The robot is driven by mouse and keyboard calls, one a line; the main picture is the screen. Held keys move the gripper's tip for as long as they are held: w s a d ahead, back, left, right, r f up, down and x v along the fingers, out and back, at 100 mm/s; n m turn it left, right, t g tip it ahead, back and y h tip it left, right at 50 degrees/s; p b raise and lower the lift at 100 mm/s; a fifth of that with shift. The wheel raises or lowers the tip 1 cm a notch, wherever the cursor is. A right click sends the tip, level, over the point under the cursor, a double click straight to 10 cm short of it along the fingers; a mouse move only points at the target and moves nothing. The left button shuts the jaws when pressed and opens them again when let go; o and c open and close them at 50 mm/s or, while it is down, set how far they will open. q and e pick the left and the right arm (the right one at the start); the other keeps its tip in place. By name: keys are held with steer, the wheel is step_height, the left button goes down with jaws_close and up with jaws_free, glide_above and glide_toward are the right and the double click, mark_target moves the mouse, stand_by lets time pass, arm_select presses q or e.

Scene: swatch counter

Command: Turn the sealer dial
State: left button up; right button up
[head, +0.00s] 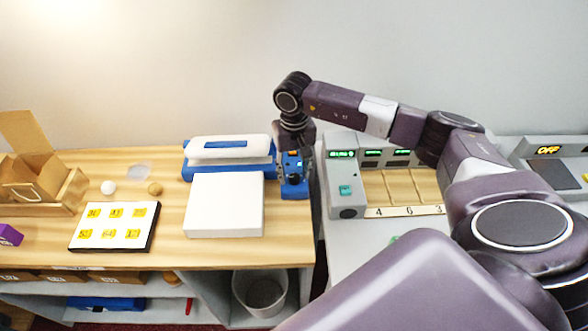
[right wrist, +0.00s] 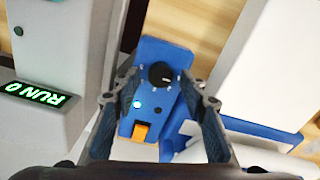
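The sealer (head: 204,157) is a blue and white device at the back of the wooden counter. Its blue control box (head: 295,189) stands at its right end. In the right wrist view the box's blue panel (right wrist: 145,112) carries a round black dial (right wrist: 161,74), a lit blue-white lamp, a small dark button and an orange switch (right wrist: 141,131). My right gripper (right wrist: 158,85) points down over this panel. Its fingers are open, one on each side of the panel, with the dial between the tips. I cannot tell whether they touch it. My left gripper is not in view.
A white box (head: 224,205) stands in front of the sealer. A grey machine (head: 346,190) with green displays stands close on the right. Left are a card with yellow labels (head: 113,226), two small balls and a cardboard box (head: 35,150). A bin (head: 262,290) sits below.

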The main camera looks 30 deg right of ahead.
steer(key=shift+f, duration=0.1)
jaws_close()
stand_by(0.4)
